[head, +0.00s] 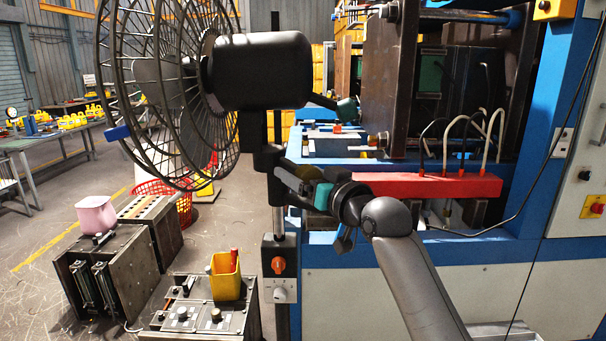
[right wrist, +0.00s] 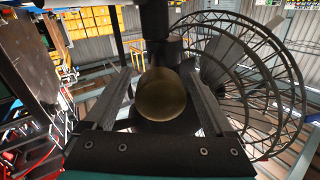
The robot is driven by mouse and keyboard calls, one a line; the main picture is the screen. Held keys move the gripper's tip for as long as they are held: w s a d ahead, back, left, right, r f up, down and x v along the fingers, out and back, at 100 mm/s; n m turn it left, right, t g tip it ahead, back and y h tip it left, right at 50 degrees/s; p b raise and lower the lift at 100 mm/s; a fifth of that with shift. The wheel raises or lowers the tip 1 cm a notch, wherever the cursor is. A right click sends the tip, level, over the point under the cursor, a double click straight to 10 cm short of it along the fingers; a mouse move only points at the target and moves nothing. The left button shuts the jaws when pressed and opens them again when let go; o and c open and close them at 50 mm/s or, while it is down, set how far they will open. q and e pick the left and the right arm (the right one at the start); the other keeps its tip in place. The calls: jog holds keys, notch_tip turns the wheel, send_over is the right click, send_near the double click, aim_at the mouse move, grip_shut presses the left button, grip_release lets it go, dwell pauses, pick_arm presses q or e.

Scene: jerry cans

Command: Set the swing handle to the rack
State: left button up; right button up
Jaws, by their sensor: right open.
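My right gripper (head: 290,178) reaches left from its grey arm to the upright post of the large black fan (head: 260,70). Its jaws are open. In the right wrist view a round, brass-coloured knob (right wrist: 160,95) sits between the two spread fingers, with a gap visible on each side. I cannot tell whether this knob is the swing handle. No rack can be told for certain. My left gripper is not in view.
The fan's wire cage (head: 165,85) stands close left of my right gripper. A blue machine with a red beam (head: 430,185) and hoses fills the right side. A yellow cup (head: 225,278) stands on a control box at the lower left. Open floor lies farther left.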

grip_shut()
dwell(0.6)
